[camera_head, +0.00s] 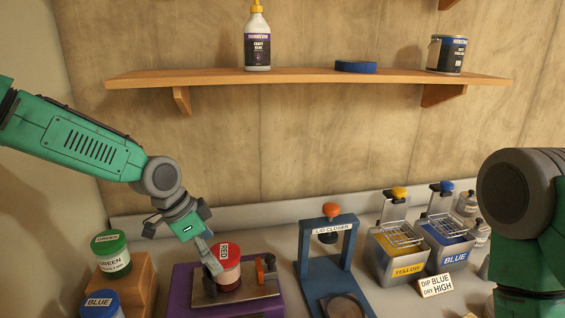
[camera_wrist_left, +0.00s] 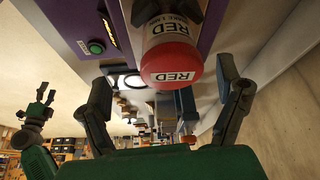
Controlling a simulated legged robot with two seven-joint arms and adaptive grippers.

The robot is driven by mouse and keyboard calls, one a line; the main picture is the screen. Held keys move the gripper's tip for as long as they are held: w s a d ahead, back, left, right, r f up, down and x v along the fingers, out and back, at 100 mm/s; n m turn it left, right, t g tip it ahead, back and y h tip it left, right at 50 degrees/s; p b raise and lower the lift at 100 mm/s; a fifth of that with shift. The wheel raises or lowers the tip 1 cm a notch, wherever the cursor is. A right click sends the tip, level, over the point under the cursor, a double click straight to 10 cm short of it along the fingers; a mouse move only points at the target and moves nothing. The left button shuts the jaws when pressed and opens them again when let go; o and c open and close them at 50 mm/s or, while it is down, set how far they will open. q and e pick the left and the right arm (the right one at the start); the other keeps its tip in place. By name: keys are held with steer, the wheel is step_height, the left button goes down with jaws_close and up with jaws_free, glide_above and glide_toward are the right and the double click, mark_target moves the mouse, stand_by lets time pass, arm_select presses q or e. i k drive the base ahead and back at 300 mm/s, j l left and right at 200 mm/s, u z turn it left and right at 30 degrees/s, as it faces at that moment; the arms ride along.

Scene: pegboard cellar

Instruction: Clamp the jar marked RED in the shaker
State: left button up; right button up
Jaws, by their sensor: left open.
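The jar marked RED (camera_head: 228,272), with a red lid, stands upright on the metal plate of the purple shaker (camera_head: 183,300). Its red lid (camera_wrist_left: 172,66) also shows in the left wrist view. An orange-handled clamp (camera_head: 265,270) stands on the plate at the jar's right. My left gripper (camera_head: 213,262) is open at the jar, one finger showing at its left side. In the left wrist view my left gripper (camera_wrist_left: 166,98) has its fingers apart, one on either side of the lid, with gaps. My right arm is at the right; its gripper cannot be made out clearly.
A green jar (camera_head: 112,262) stands on a wooden block, a blue jar (camera_head: 100,305) before it. The blue lid closer (camera_head: 330,262) stands right of the shaker. Yellow (camera_head: 405,272) and blue (camera_head: 455,258) dip tanks stand further right, behind a sign (camera_head: 435,285). A shelf (camera_head: 310,77) hangs above.

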mark_target(268, 271)
steer(key=k+l, duration=0.7)
steer(key=l, duration=0.2)
